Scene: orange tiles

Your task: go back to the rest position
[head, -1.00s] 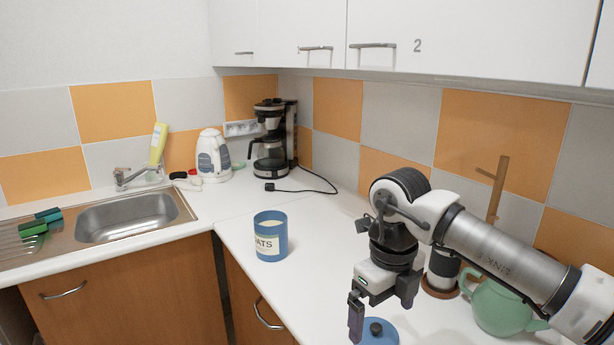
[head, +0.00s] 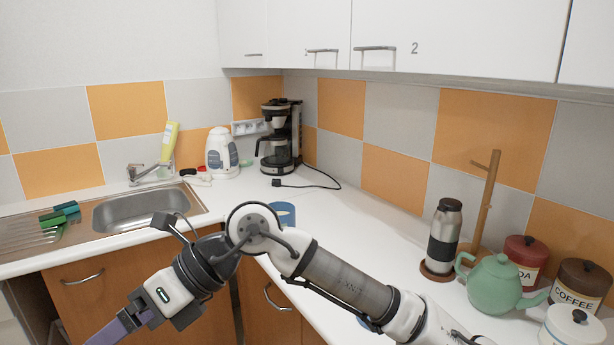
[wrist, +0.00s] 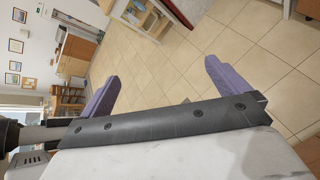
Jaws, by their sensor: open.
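My gripper (wrist: 161,70) shows in the wrist view with its two purple fingers wide apart and nothing between them. Beyond the fingers is tiled floor. In the head view my gripper is at the lower left, in front of the counter, with a purple finger reaching the bottom edge of the picture. My arm stretches across the lower middle and hides part of the counter. The blue canister (head: 284,212) stands on the counter behind my arm, its lower part hidden. A bit of the blue lid (head: 365,323) shows below my forearm.
A green teapot (head: 495,284), a steel flask (head: 444,236) and labelled jars stand at the right of the counter. A coffee maker (head: 279,140) and a white kettle (head: 220,153) are at the back. The sink (head: 145,211) is at the left. Open floor (wrist: 165,65) shows in the wrist view.

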